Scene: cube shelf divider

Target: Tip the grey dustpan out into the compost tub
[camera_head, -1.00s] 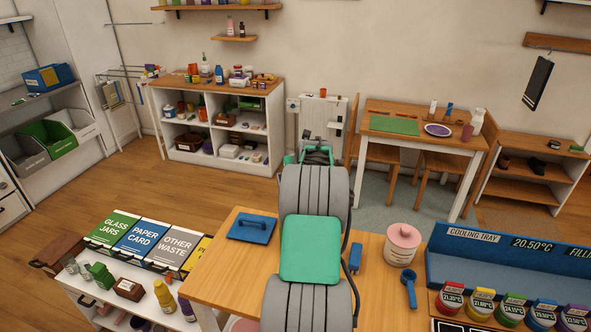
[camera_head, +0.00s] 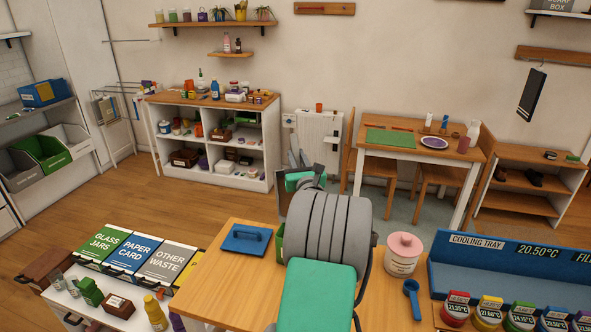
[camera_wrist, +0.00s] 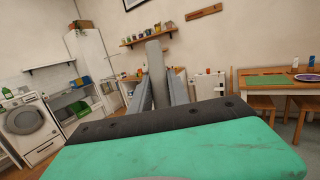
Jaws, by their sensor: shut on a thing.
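My gripper (camera_head: 302,158) is raised beyond the table's far edge, partly hidden by my own arm. In the wrist view its two grey fingers (camera_wrist: 160,84) are shut around a narrow upright grey piece (camera_wrist: 154,58), which looks like the handle of the grey dustpan. The pan itself and whatever it carries cannot be made out. A green container edge (camera_head: 279,243) shows just left of my arm on the table. It may be the compost tub, but my arm hides most of it and no label is visible.
The wooden table (camera_head: 218,285) holds a blue flat tool (camera_head: 246,239), a pink-lidded jar (camera_head: 404,252) and a blue scoop (camera_head: 412,298). A blue cooling tray (camera_head: 480,272) stands right. Labelled waste bins (camera_head: 136,255) stand left. Open floor lies beyond the table.

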